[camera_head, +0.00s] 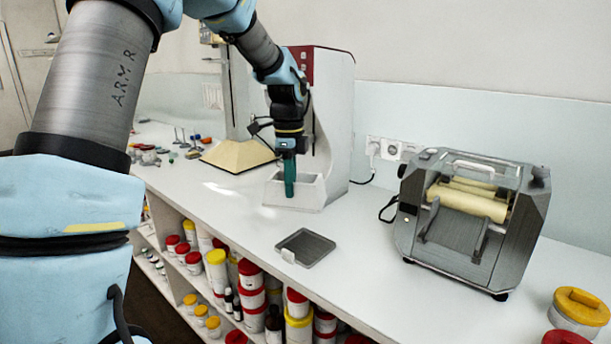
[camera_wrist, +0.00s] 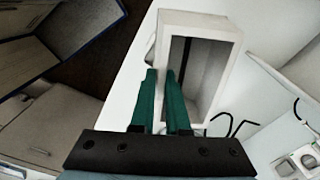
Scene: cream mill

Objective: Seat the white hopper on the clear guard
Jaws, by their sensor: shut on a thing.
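The white hopper (camera_head: 293,194) is an open-topped rectangular box. It stands on the counter in front of a tall white machine. In the wrist view the hopper (camera_wrist: 232,37) shows a dark grey inside. My gripper (camera_head: 289,190) points down with green fingers at its near side. In the wrist view the fingers of my gripper (camera_wrist: 160,76) straddle its left wall and are shut on it. The boxy grey mill (camera_head: 425,200) stands to the right, with pale rollers and a white handle on top. I cannot clearly make out the clear guard over its rollers.
A flat grey tray (camera_head: 304,246) lies on the counter between hopper and mill. The tall white machine (camera_head: 332,110) stands close behind the hopper. A cream pyramid (camera_head: 237,155) is at its left. A yellow-lidded jar (camera_head: 578,310) stands at front right. Shelves of jars fill the space below.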

